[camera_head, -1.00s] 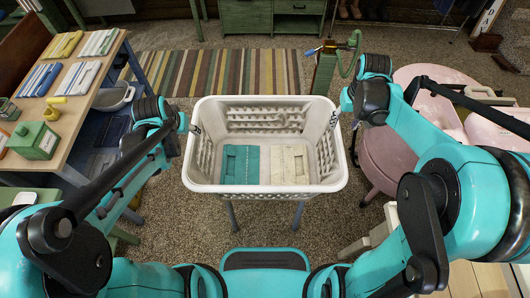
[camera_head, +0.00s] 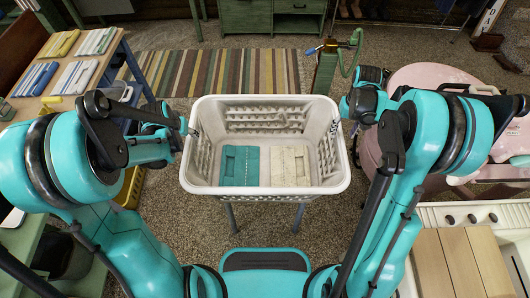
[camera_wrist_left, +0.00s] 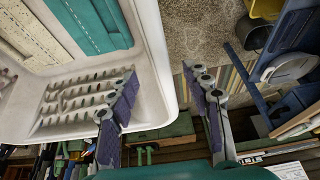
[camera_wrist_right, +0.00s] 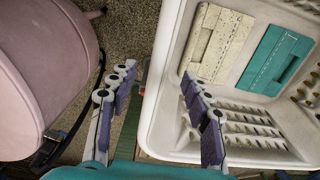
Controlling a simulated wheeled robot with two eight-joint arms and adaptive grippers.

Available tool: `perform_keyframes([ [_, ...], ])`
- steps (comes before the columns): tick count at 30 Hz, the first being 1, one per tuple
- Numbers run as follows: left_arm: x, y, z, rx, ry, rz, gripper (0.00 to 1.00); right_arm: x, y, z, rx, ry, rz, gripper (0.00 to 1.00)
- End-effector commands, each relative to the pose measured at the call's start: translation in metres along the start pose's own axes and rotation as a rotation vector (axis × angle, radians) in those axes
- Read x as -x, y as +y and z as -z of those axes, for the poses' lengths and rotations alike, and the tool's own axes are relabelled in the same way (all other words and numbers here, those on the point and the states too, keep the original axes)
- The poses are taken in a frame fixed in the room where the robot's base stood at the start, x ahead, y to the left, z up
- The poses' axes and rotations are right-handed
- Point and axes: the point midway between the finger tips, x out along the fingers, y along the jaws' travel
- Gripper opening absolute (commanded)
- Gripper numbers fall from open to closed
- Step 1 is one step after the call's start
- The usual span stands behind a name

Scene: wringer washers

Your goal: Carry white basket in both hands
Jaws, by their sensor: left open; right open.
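The white basket (camera_head: 265,190) stands upright on a stand with thin legs in the middle of the head view. A folded teal cloth (camera_head: 241,165) and a folded cream cloth (camera_head: 289,166) lie inside it. My left gripper (camera_head: 188,130) is at the basket's left side, open. In the left wrist view its fingers (camera_wrist_left: 160,78) straddle the basket's side wall, one inside and one outside. My right gripper (camera_head: 341,122) is at the right side, open. In the right wrist view its fingers (camera_wrist_right: 158,76) likewise straddle the wall. Contact with the wall cannot be told.
A wooden table (camera_head: 52,88) with folded cloths stands at the left. A pink round tub (camera_head: 435,75) stands close at the right. A green post with a hose (camera_head: 325,72) is behind the basket. A striped rug (camera_head: 225,72) lies on the open floor beyond.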

Motion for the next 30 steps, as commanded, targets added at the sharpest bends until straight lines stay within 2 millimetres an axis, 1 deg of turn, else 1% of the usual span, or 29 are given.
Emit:
perform_keyframes([
  [1, -0.009, 0.0, 0.0, 0.0, 0.0, 0.0, 0.49, -0.009, 0.0, 0.0, 0.0, 0.0, 0.0, 0.49],
  [3, -0.019, 0.0, 0.0, 0.0, 0.0, 0.0, 0.49, -0.019, 0.0, 0.0, 0.0, 0.0, 0.0, 0.49],
  [6, -0.031, 0.0, 0.0, 0.0, 0.0, 0.0, 0.49, -0.031, 0.0, 0.0, 0.0, 0.0, 0.0, 0.49],
  [9, -0.039, 0.0, 0.0, 0.0, 0.0, 0.0, 0.49, -0.038, 0.0, 0.0, 0.0, 0.0, 0.0, 0.49],
  [13, -0.043, 0.0, 0.0, 0.0, 0.0, 0.0, 0.49, -0.043, 0.0, 0.0, 0.0, 0.0, 0.0, 0.49],
  [20, -0.043, 0.0, 0.0, 0.0, 0.0, 0.0, 0.49, -0.043, 0.0, 0.0, 0.0, 0.0, 0.0, 0.49],
  [21, -0.043, 0.0, 0.0, 0.0, 0.0, 0.0, 0.44, -0.043, 0.0, 0.0, 0.0, 0.0, 0.0, 0.43],
  [23, -0.043, 0.0, 0.0, 0.0, 0.0, 0.0, 0.28, -0.043, 0.0, 0.0, 0.0, 0.0, 0.0, 0.28],
  [24, -0.043, 0.0, 0.0, 0.0, 0.0, 0.0, 0.17, -0.043, 0.0, 0.0, 0.0, 0.0, 0.0, 0.17],
  [26, -0.043, 0.0, 0.0, 0.0, 0.0, 0.0, 0.01, -0.043, 0.0, 0.0, 0.0, 0.0, 0.0, 0.01],
  [27, -0.043, 0.0, 0.0, 0.0, 0.0, 0.0, 0.0, -0.043, 0.0, 0.0, 0.0, 0.0, 0.0, 0.0],
  [30, -0.043, 0.0, 0.0, -0.001, 0.0, 0.0, 0.0, -0.043, 0.0, 0.0, 0.0, 0.0, 0.0, 0.0],
])
